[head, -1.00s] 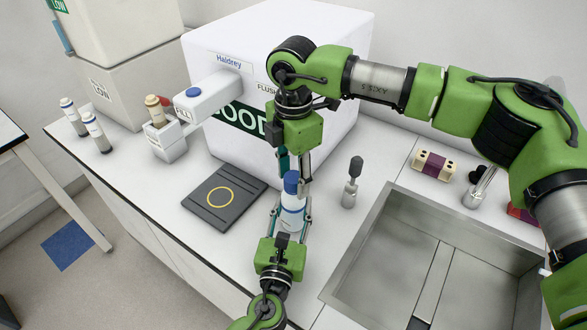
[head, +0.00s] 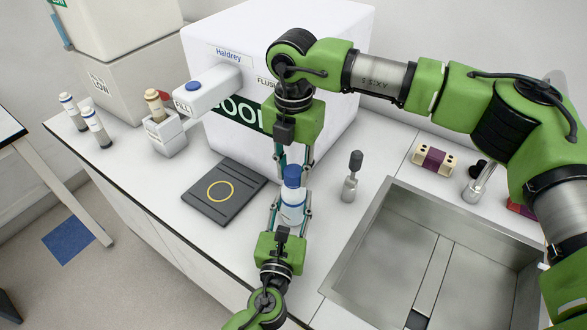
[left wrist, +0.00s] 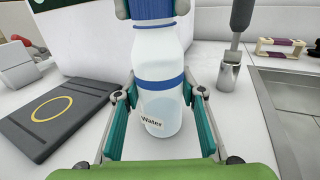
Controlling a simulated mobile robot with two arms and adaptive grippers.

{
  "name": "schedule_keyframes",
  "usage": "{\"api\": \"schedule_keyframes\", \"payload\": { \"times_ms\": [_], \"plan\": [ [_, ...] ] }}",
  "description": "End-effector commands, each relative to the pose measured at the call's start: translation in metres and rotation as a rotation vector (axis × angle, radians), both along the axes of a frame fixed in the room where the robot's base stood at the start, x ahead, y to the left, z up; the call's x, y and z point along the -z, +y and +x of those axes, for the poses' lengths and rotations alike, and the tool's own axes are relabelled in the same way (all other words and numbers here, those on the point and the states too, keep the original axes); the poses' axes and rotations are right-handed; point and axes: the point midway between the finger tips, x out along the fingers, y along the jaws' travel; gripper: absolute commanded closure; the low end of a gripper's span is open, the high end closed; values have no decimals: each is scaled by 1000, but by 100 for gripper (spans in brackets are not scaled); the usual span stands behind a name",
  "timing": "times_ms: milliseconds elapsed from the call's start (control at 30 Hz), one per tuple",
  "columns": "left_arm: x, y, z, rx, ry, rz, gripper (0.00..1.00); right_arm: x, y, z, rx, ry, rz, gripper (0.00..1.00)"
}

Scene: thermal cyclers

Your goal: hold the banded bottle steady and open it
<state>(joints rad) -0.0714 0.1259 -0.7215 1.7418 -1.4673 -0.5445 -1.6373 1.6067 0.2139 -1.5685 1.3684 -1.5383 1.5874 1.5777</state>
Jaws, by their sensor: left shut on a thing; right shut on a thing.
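The banded bottle (head: 292,212) stands upright on the bench, white with a blue band (left wrist: 160,86) and a small label near its base. Its blue cap (head: 292,174) is on top; in the left wrist view the cap (left wrist: 152,9) sits at the bottle's neck. My left gripper (head: 291,211) is shut on the bottle's body from the front, a finger on each side. My right gripper (head: 293,166) points down from above and is shut on the cap. The cap's upper edge is cut off in the left wrist view.
A dark pad with a yellow ring (head: 224,192) lies left of the bottle. A grey-handled tool in a metal holder (head: 350,188) stands close on the right, and the sink (head: 378,235) is beyond it. A large white machine (head: 340,110) stands behind.

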Motion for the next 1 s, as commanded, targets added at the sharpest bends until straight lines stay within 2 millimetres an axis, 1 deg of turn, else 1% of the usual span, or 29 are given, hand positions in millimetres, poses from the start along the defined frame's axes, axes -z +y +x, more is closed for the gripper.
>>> {"api": "schedule_keyframes", "payload": {
  "times_ms": [100,333,367,400,433,767,867,1000],
  "plan": [
    [0,0,0,0,1,0,100,0,0,0,-37,-1,1,99],
    [0,0,0,0,1,0,100,0,0,0,-37,-1,1,99],
    [0,0,0,0,1,0,100,0,0,1,-37,-1,1,70],
    [0,0,0,0,1,0,100,0,0,0,-37,-1,1,60],
    [0,0,0,0,1,0,100,0,0,0,-37,-1,1,56],
    [1,0,0,0,1,0,100,-1,0,0,-36,0,1,56],
    [0,0,0,0,1,0,100,-6,0,1,-35,-2,1,56],
    [0,0,0,0,1,0,100,-23,0,1,-36,-3,1,56]
  ]
}}
